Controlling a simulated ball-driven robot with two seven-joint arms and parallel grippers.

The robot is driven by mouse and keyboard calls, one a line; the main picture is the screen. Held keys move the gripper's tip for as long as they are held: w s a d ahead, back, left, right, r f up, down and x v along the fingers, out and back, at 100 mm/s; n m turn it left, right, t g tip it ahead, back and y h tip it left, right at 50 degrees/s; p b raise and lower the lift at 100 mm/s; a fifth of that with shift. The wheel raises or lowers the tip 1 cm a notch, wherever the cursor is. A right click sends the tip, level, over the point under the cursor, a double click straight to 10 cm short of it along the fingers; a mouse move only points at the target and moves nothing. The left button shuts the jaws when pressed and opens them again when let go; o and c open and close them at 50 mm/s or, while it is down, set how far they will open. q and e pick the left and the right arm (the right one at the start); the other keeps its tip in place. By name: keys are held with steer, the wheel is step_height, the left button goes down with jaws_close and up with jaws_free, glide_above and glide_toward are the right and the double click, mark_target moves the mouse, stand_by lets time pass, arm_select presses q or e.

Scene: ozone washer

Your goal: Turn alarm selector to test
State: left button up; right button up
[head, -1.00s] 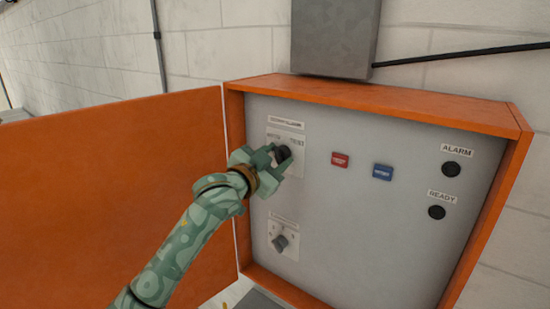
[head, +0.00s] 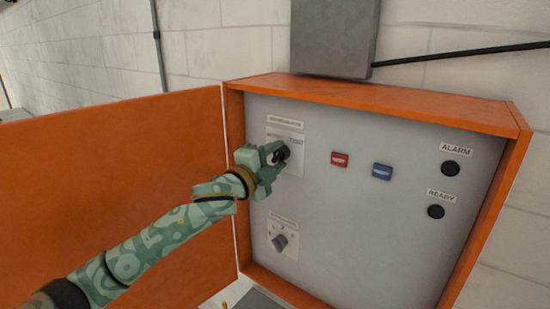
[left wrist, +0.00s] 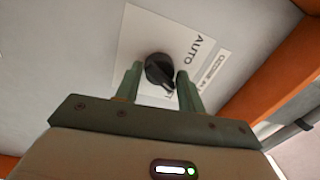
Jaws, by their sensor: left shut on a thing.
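The alarm selector is a black knob (head: 282,153) on a white label plate at the upper left of the grey panel. In the left wrist view the knob (left wrist: 159,70) stands between my two fingertips, its narrow ridge slanting to the lower right. "AUTO" is readable beside it; another marking near the right finger is mostly covered. My left gripper (head: 272,158) is shut on the knob, its green fingers on either side of it (left wrist: 159,82). In the head view the gripper hides part of the knob and plate. My right gripper is out of view.
A second selector (head: 280,241) sits below. Red (head: 339,159) and blue (head: 382,172) buttons and round black ALARM (head: 451,168) and READY (head: 436,212) fittings are to the right. The orange cabinet rim (head: 380,102) surrounds the panel; its door (head: 110,190) stands open at left.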

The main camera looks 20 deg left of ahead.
arm_select(q)
steer(key=shift+f+m, duration=0.2)
steer(key=shift+m, duration=0.8)
steer(key=shift+f+m, duration=0.2)
steer(key=shift+m, duration=0.8)
steer(key=shift+c, duration=0.2)
steer(key=o, duration=0.7)
steer(key=shift+o, duration=0.9)
steer(key=shift+a+r, duration=0.1)
steer(key=shift+a, duration=0.05)
